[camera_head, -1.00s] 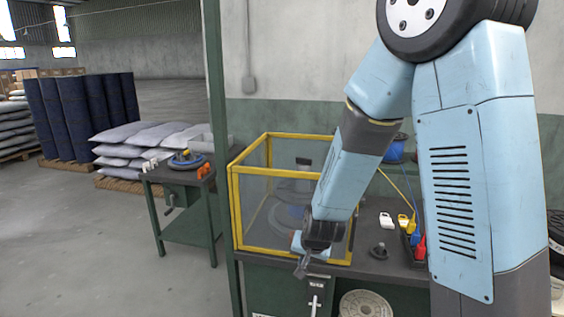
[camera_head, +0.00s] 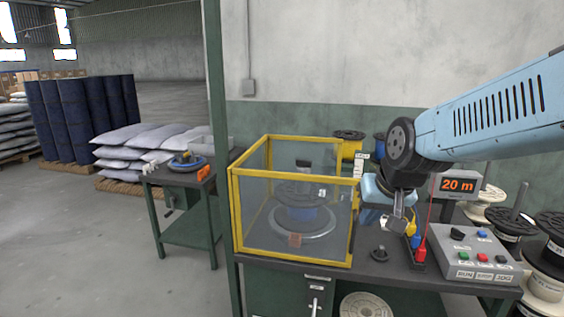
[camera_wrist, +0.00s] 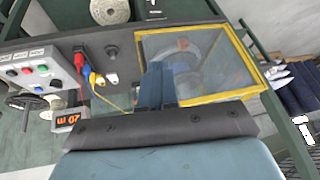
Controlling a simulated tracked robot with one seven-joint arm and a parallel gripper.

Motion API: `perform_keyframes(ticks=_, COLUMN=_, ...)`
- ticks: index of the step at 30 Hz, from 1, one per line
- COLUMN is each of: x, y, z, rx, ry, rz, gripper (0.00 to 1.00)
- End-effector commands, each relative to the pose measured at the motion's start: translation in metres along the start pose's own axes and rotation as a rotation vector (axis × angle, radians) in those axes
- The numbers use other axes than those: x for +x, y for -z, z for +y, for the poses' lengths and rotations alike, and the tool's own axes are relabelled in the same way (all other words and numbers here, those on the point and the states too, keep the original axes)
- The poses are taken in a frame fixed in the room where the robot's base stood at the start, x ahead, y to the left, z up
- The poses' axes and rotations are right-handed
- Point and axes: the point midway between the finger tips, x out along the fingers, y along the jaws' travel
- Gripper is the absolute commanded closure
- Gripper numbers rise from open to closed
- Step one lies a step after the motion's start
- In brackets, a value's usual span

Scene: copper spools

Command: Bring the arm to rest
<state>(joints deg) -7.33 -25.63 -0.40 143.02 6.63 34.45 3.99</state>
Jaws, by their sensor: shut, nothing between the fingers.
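My gripper (camera_head: 397,222) is shut and empty. In the head view it hangs in front of the bench, just right of the yellow-framed clear enclosure (camera_head: 292,174), with my blue arm reaching in from the right edge. The enclosure holds a spool on a round base, seen through its panels. In the wrist view my gripper's fingers (camera_wrist: 157,85) show at the centre, in front of the enclosure's yellow frame (camera_wrist: 215,97).
A control box (camera_head: 475,254) with buttons and a display (camera_head: 458,185) reading 20 m stand right of my gripper. Red and yellow plugs (camera_head: 421,250) are close by. Several spools (camera_head: 510,222) crowd the far right. Open floor (camera_head: 110,250) lies at left.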

Motion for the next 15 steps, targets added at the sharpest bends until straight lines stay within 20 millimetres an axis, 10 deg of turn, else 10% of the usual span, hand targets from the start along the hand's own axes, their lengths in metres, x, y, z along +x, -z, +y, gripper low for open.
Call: perform_keyframes(ticks=15, x=-0.095, y=-0.054, z=0.043, rx=-0.056, ry=-0.117, rz=0.013, gripper=1.00)
